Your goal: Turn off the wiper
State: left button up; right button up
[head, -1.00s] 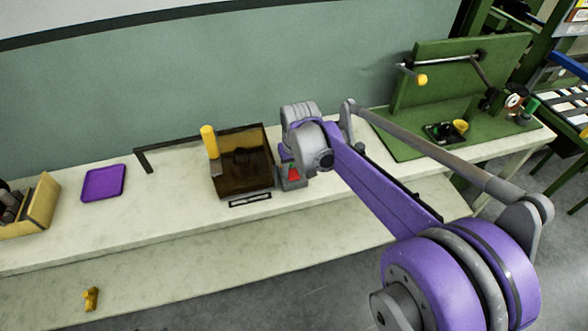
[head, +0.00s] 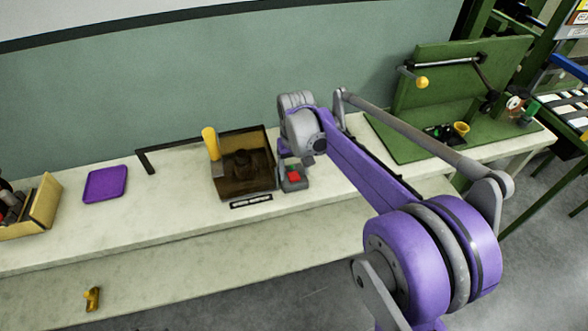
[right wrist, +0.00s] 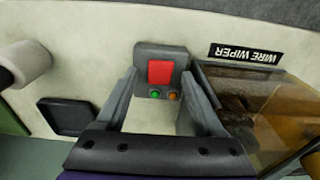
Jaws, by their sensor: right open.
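The wire wiper is a box with a see-through amber cover (head: 232,182) on the bench; its cover also shows at the right of the right wrist view (right wrist: 275,100). Beside it stands a grey switch box (head: 294,184) with a red button (right wrist: 161,72) and, by it, a green lamp (right wrist: 155,94) and an orange lamp (right wrist: 173,95). The green looks brighter. My right gripper (right wrist: 160,103) is open and empty, its fingers pointing at the switch box, one to each side in the picture. In the head view, my wrist hides part of the gripper. My left gripper is out of view.
A black "WIRE WIPER" label (right wrist: 246,54) lies in front of the wiper. A yellow cylinder (head: 211,143) stands at its cover. A purple tray (head: 106,184) and a wooden bin (head: 36,210) are left. A green fixture (head: 440,90) stands right. A black tray (right wrist: 66,116) lies near the switch.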

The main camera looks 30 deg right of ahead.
aim_at(295, 177)
jog(key=shift+r, duration=0.15)
notch_tip(295, 177, up, 10)
jog(key=shift+s+r+p, duration=0.25)
jog(key=shift+s+p, duration=0.1)
jog(key=shift+p, duration=0.05)
jog(key=shift+a, duration=0.1)
jog(key=s+a+f+n+t+p, duration=0.1)
jog(key=s+a+f, duration=0.2)
jog(key=s, duration=0.3)
jog(key=s+a+f+t+p, duration=0.1)
jog(key=s+a+f+t, duration=0.1)
jog(key=s, duration=0.5)
jog(key=s+a+f+n+t+p, duration=0.1)
jog(key=s+a+f, duration=0.3)
jog(key=s, duration=0.3)
jog(key=shift+s+a+f+n+t, duration=0.25)
jog(key=shift+a+f+n+t, duration=0.05)
jog(key=shift+a, duration=0.2)
